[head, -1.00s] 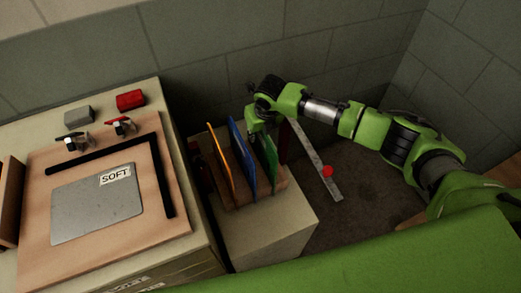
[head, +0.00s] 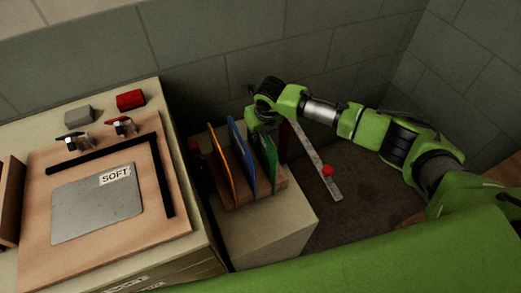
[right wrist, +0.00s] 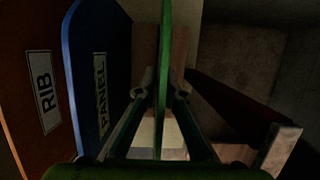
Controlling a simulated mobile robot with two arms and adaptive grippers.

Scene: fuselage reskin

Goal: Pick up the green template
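The green template (head: 269,158) stands upright in a wooden rack (head: 240,200), rightmost of three coloured sheets. My right gripper (head: 262,125) is over its top end at the far side. In the right wrist view the template (right wrist: 164,60) shows edge-on between the two fingers of my right gripper (right wrist: 163,90), one on each side. The fingers look open, with narrow gaps beside the sheet; contact at the tips is not clear. My left gripper is not in view.
A blue sheet (head: 243,160) labelled PANEL and an orange sheet (head: 222,165) labelled RIB stand left of the template. A workbench with a grey plate (head: 95,208) is at left.

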